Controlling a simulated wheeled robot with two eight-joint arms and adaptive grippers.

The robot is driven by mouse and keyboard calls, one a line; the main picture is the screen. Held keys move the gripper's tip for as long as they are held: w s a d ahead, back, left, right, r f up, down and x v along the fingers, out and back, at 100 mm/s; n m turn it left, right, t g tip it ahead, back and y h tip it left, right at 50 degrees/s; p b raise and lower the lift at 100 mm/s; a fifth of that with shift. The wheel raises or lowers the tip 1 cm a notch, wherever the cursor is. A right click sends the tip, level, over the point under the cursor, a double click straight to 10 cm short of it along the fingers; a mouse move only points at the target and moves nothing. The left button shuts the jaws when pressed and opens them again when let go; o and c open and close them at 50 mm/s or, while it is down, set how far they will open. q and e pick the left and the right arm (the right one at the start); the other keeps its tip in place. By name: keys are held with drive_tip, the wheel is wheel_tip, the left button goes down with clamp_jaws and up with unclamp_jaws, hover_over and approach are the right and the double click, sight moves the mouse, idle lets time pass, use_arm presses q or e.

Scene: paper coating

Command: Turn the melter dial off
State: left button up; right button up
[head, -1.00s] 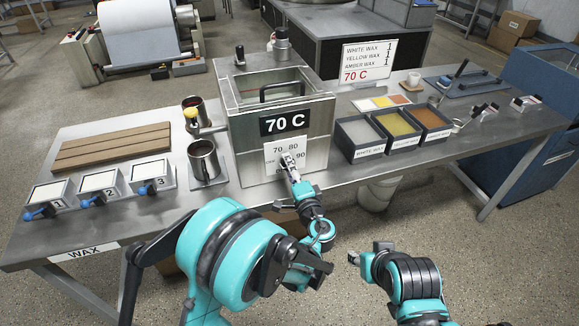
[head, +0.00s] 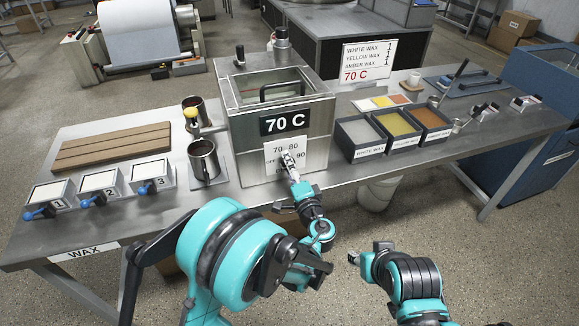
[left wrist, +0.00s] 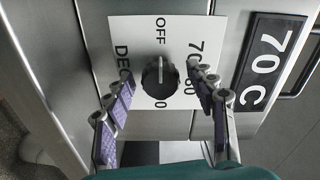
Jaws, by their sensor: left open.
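The melter (head: 245,130) is a metal box with a 70 C sign (head: 284,123) and a white dial plate (head: 272,150) on its front. In the left wrist view, the black round dial (left wrist: 160,80) sits on this plate, with OFF above it, 70 and 80 to its right. A pale line on the dial appears to point toward OFF. My left gripper (left wrist: 161,90) is open, with its fingers on either side of the dial and apart from it. In the head view, my left gripper (head: 291,160) covers the dial. My right gripper (head: 353,258) is in front of the table; its jaws are unclear.
Wax trays (head: 360,132) stand right of the melter. A metal cup (head: 203,160) and several numbered units with blue handles (head: 95,199) are on the left. The table's front edge runs below the melter. A white bucket (head: 378,193) stands under the table.

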use_arm(q)
drive_tip(key=v, duration=0.7)
drive_tip(key=shift+s, duration=0.25)
drive_tip(key=s+a+n+g, duration=0.2)
drive_tip(key=a+n+g, duration=0.1)
drive_tip(key=a, duration=0.5)
drive_tip(key=s+a+n+g, duration=0.2)
drive_tip(key=a+g, duration=0.2)
drive_tip(key=a, duration=0.4)
drive_tip(key=s+a+n+g+h, duration=0.1)
drive_tip(key=s+a+n+h, duration=0.1)
drive_tip(key=s, duration=0.6)
drive_tip(key=s+a+f+n+g+h, duration=0.1)
drive_tip(key=s+a+n+g+h, duration=0.1)
drive_tip(key=s+n, duration=0.3)
drive_tip(key=s+h, duration=0.1)
drive_tip(key=s, duration=0.3)
drive_tip(key=shift+f+h, duration=0.2)
drive_tip(key=shift+h, duration=0.1)
